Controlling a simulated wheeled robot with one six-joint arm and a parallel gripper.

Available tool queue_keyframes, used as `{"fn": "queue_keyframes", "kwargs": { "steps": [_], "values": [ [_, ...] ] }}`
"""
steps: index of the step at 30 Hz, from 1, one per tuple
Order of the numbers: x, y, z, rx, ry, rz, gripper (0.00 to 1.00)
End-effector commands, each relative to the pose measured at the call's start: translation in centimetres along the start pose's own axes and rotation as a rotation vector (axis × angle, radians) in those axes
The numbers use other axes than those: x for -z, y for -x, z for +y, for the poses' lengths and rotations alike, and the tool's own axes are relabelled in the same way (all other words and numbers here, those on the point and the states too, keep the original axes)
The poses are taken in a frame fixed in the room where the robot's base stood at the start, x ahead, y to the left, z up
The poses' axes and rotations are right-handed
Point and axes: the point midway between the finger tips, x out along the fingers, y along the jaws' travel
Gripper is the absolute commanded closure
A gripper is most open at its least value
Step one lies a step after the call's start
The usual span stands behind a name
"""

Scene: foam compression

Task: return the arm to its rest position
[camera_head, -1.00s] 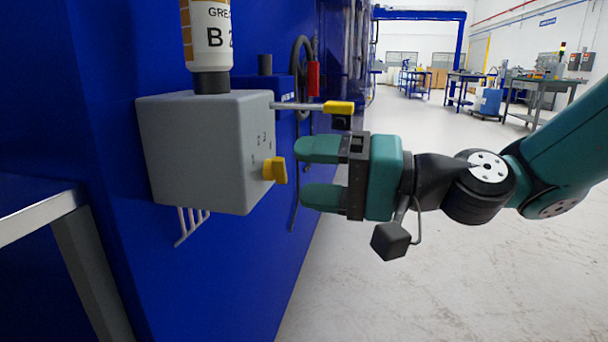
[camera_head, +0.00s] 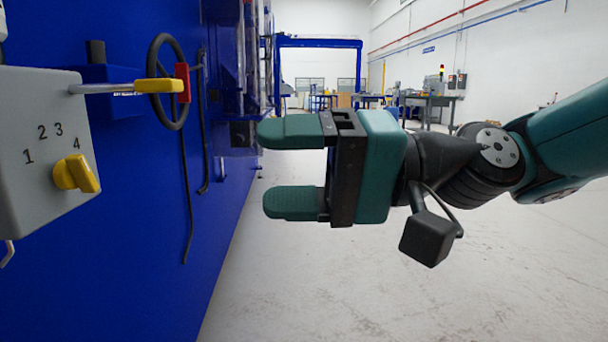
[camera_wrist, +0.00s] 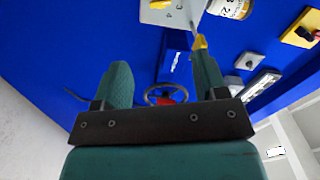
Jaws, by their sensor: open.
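My gripper (camera_head: 277,168) is open and empty in the head view, its two teal fingers spread one above the other and pointing left. It is in free air to the right of the grey control box (camera_head: 40,140) and apart from it. The box has a yellow knob (camera_head: 76,174) beside the printed numbers 1 to 4, and a lever with a yellow handle (camera_head: 158,86) sticks out above. In the wrist view the open fingers (camera_wrist: 160,82) frame the blue machine front, with nothing between them but background.
A handwheel (camera_head: 167,82) with a red grip (camera_head: 182,83) is on the blue machine (camera_head: 140,250) behind the box. The handwheel also shows in the wrist view (camera_wrist: 150,96). Open floor (camera_head: 330,280) lies right of the machine. Workbenches (camera_head: 430,101) stand far back.

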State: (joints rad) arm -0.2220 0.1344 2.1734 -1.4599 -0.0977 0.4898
Motion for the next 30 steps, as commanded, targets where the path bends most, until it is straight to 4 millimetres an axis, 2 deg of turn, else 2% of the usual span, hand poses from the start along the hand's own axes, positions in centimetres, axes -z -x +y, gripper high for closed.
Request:
{"fn": "queue_keyframes", "kwargs": {
  "steps": [11, 15, 17, 20, 24, 27, 30],
  "values": [
    [-0.3, 0.0, 0.0, -0.025, 0.013, -0.009, 0.34],
    [-2.3, 0.9, 1.6, -0.238, 0.112, -0.071, 0.34],
    [-3.7, 2.2, 2.9, -0.388, 0.167, -0.125, 0.34],
    [-6.4, 5.8, 5.3, -0.646, 0.229, -0.236, 0.34],
    [-10.2, 11.9, 7.1, -0.941, 0.234, -0.398, 0.34],
    [-12.9, 16.4, 7.2, -1.106, 0.192, -0.508, 0.34],
    [-11.5, 16.2, 4.1, -1.100, 0.191, -0.508, 0.34]
  ]
}}
